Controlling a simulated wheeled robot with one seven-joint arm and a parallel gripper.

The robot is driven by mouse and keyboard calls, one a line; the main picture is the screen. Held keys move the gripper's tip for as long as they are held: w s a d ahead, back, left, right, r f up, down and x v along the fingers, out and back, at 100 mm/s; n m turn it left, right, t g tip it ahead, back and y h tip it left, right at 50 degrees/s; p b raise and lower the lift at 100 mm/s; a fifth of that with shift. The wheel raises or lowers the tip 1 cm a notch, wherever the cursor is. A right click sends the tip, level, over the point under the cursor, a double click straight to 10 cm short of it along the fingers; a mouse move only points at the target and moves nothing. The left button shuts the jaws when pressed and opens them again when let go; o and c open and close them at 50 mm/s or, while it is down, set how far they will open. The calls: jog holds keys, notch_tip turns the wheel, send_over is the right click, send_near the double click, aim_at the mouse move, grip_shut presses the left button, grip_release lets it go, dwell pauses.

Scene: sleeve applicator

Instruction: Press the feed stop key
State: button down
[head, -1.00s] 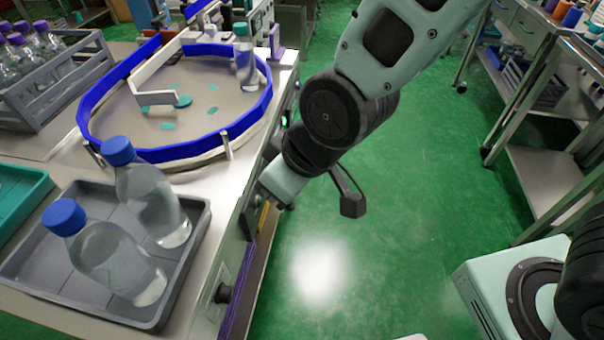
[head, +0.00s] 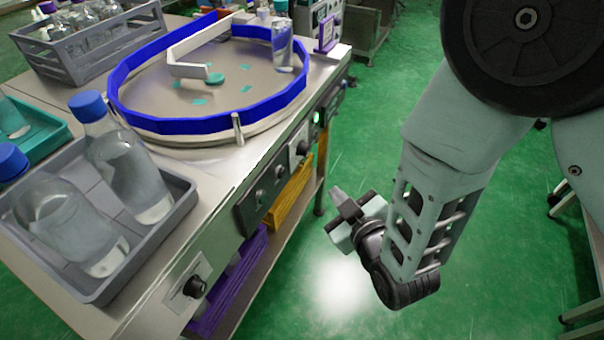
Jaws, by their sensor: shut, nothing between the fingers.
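The front panel of the machine bench (head: 225,225) carries several controls. They include a black knob (head: 195,286) near the front, a dark panel with small knobs (head: 261,194), a pale plate with a dark control (head: 300,149), and a green-lit key (head: 316,118) farther back. I cannot read any label, so I cannot tell which control is the feed stop key. My gripper (head: 338,203) is shut and empty. It hangs over the floor to the right of the panel, apart from it, with its fingers pointing toward the upper left.
A blue-rimmed round table (head: 190,126) with one bottle (head: 283,45) stands on the bench. A grey tray (head: 180,190) holds two blue-capped bottles at the front left. Yellow (head: 288,195) and purple crates sit under the bench. Green floor (head: 375,120) lies clear around my gripper.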

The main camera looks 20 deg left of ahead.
dwell(0.3)
jog(key=a, duration=0.8)
jog(key=shift+w+a, duration=0.4)
jog(key=shift+a, duration=0.1)
dwell(1.7)
jog(key=shift+a, duration=0.75)
dwell(0.6)
jog(key=shift+d, duration=0.85)
jog(key=shift+s+d, duration=0.15)
jog(key=shift+d, duration=1.1)
jog(key=shift+s+d, duration=0.1)
jog(key=shift+d, duration=1.15)
